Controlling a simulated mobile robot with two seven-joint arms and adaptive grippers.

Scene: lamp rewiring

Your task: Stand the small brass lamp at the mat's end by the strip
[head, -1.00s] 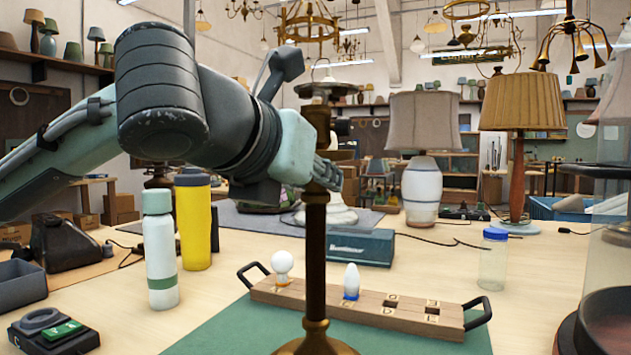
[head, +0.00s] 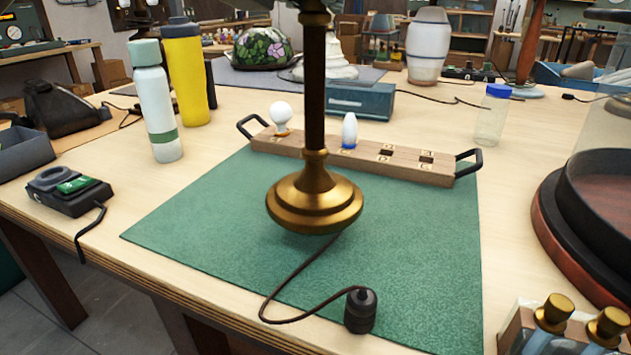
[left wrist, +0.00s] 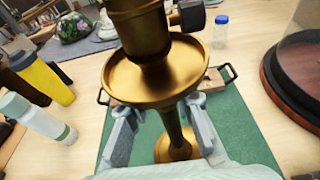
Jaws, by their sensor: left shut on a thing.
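The brass lamp (head: 314,203) has a dark stem and a round brass base over the green mat (head: 215,235), near the strip. It looks upright; a dark shadow lies under the base, and I cannot tell whether it touches the mat. In the left wrist view the lamp's brass top and dish (left wrist: 155,75) fill the middle. My left gripper (left wrist: 162,110) is shut on the lamp below the dish, which partly hides the grip. The wooden strip (head: 365,160) with black handles lies along the mat's far edge and holds two white bulbs. My right gripper is not in view.
A dark cord runs from the base to a black socket (head: 360,310) on the mat. A white bottle (head: 157,105) and yellow bottle (head: 187,75) stand left. A clear jar (head: 493,115) and glass dome stand right. The mat's left part is clear.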

